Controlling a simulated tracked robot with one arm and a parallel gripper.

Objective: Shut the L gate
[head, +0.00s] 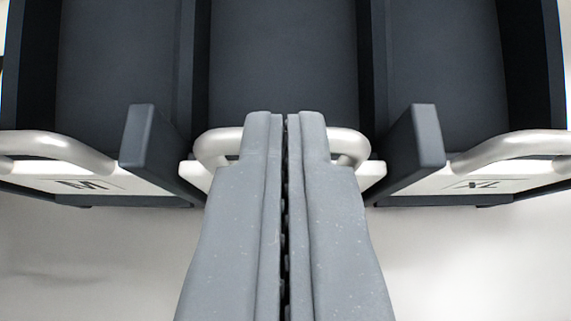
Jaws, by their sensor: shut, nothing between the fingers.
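The middle gate (371,174) is white with a pale rounded handle (212,147). It stands between two dark dividers, between the gates marked M and XL. Its own label is hidden behind my gripper, so I cannot read an L. My gripper (286,116) is shut and empty, in front of this gate, with its fingertips over the handle's middle. I cannot tell whether the fingers touch the handle. The gate appears to stand across the front of its dark lane (283,60); I cannot tell whether it is fully shut.
The M gate (45,178) with its handle (40,146) is at left. The XL gate (520,180) with its handle (510,146) is at right. Dark divider ends (140,150) and (416,150) flank the middle gate. The pale floor in front looks clear.

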